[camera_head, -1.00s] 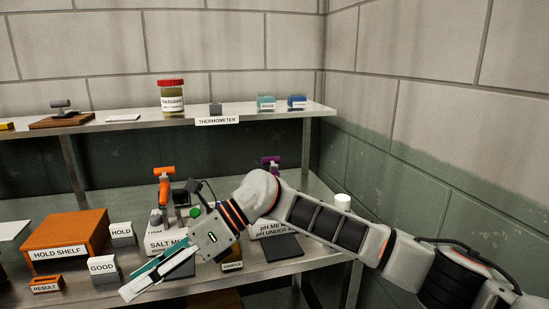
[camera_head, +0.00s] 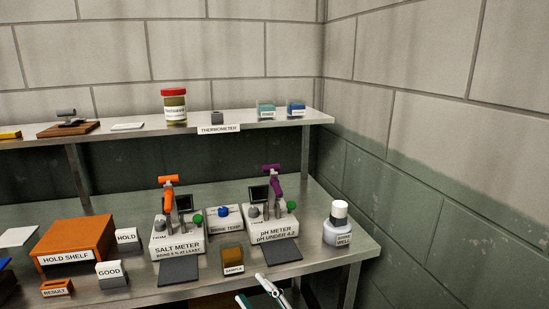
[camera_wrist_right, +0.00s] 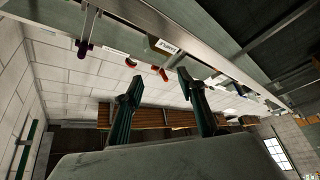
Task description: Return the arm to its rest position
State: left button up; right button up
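My right gripper (camera_head: 254,288) shows only in part at the bottom edge of the head view, in front of the bench. Its two dark green fingers stand apart with nothing between them in the right wrist view (camera_wrist_right: 160,82). The rest of my right arm is below the picture in the head view. My left gripper is in neither view.
The steel bench (camera_head: 205,281) holds a salt meter (camera_head: 178,238), a pH meter (camera_head: 272,222), a brown sample block (camera_head: 232,259), a white-capped bottle (camera_head: 338,228) and an orange hold shelf (camera_head: 75,235). An upper shelf (camera_head: 270,120) carries a red-lidded jar (camera_head: 174,108).

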jog(key=s+d+f+m+g+h, duration=0.1)
jog(key=s+d+f+m+h, duration=0.2)
jog(key=d+f, duration=0.25)
jog(key=s+d+f+m+h+p, duration=0.1)
jog(key=s+d+f+m+h, duration=0.1)
jog(key=d+f+m, duration=0.3)
jog(key=s+d+f+m+g+h, duration=0.1)
jog(key=s+d+f+m+h, duration=0.2)
jog(key=f, duration=0.4)
jog(key=s+d+f+m+g+h, duration=0.3)
jog(key=s+d+f, duration=0.7)
jog(key=s, duration=0.4)
jog(key=shift+d+f+g+h+p, duration=0.3)
jog(key=shift+d+f+g, duration=0.1)
jog(key=shift+g, duration=0.1)
